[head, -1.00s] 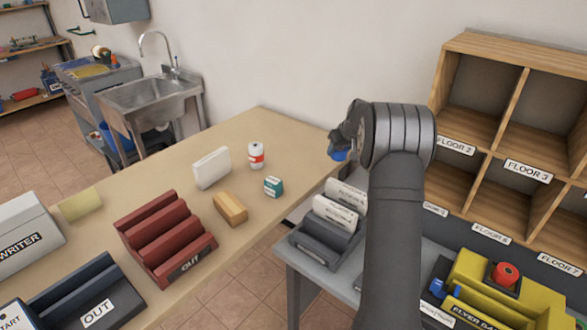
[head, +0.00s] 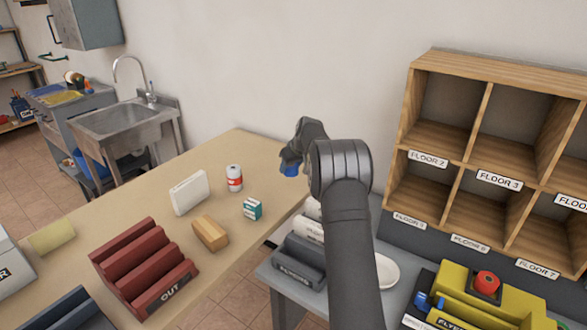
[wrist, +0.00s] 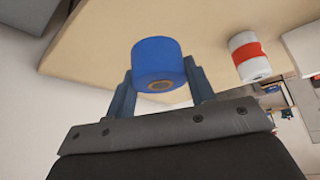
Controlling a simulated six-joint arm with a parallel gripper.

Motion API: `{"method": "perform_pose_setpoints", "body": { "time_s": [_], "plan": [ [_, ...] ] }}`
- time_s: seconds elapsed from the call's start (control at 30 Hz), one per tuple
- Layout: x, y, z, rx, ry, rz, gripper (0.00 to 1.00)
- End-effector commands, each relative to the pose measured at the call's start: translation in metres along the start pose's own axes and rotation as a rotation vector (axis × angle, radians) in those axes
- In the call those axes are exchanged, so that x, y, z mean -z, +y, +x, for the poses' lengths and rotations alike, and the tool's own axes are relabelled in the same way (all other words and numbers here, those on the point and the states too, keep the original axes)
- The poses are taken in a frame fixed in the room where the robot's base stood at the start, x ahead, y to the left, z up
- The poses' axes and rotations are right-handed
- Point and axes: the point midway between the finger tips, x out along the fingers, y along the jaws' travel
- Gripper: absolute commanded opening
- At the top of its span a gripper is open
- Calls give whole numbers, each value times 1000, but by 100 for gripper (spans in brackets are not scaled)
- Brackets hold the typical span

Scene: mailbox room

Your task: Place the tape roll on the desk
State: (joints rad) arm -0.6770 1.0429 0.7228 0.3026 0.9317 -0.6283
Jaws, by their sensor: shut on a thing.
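The blue tape roll (wrist: 160,62) is held between the two fingers of my gripper (wrist: 162,88) in the wrist view. In the head view the tape roll (head: 291,168) shows as a small blue patch under my gripper (head: 290,160), partly hidden by it. My gripper is shut on the roll. The tan desk (head: 150,195) lies at the left and centre of the head view. The roll is near the desk's right far end; whether it touches the desktop I cannot tell.
On the desk are a white-and-red can (head: 234,178), a teal-and-white box (head: 252,208), a white block (head: 189,192), a wooden block (head: 210,233) and a red OUT rack (head: 145,265). The FLOOR cubbies (head: 455,110) stand at right. Bare desktop shows beyond the can.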

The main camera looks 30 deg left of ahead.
Motion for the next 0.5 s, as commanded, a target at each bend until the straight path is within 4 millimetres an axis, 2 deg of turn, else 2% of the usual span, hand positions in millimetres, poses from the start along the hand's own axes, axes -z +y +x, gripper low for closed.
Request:
{"method": "perform_pose_setpoints", "body": {
  "time_s": [0.1,0.33,0.5],
  "plan": [
    [11,-19,28,2,-2,-3,23],
    [30,-48,72,1,-1,-3,23],
    [17,-47,93,0,-2,2,23]
  ]
}}
